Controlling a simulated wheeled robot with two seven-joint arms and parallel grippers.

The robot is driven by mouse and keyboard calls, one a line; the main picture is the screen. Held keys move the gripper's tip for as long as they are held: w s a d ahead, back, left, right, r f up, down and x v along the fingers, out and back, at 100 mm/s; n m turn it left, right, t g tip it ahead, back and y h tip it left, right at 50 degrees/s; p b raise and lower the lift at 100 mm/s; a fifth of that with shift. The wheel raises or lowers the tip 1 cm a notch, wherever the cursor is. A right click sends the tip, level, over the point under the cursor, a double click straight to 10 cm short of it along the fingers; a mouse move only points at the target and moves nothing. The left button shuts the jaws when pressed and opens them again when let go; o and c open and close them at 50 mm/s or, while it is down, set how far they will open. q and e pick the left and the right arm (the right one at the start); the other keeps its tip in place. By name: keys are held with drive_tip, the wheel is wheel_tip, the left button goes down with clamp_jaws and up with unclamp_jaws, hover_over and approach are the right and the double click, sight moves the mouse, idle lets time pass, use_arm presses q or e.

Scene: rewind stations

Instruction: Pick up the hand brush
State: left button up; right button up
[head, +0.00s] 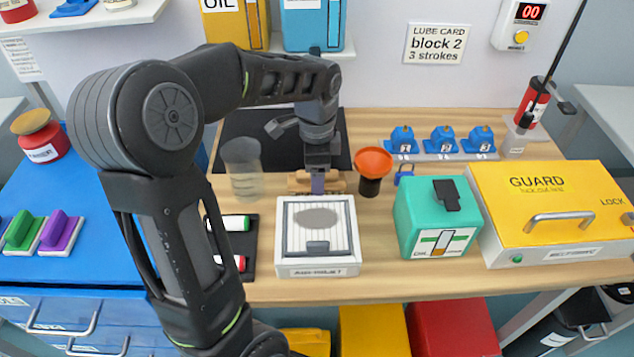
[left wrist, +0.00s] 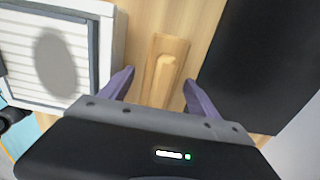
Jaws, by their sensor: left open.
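The hand brush (head: 298,182) is a pale wooden piece lying on the wooden bench behind the white vented box. My left gripper (head: 318,184) points down over it and hides its middle. In the left wrist view, the brush's raised wooden grip (left wrist: 164,80) lies between the two purple fingers of the open left gripper (left wrist: 158,78), with a gap on each side. The brush's near end is hidden by the gripper body. My right gripper is not in view.
The white vented box (head: 318,270) stands just in front of the brush, and a black mat (head: 240,150) lies behind. A clear cup (head: 242,170) is to the left.

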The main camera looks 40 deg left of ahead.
use_arm(q)
drive_tip(key=c, duration=1.5)
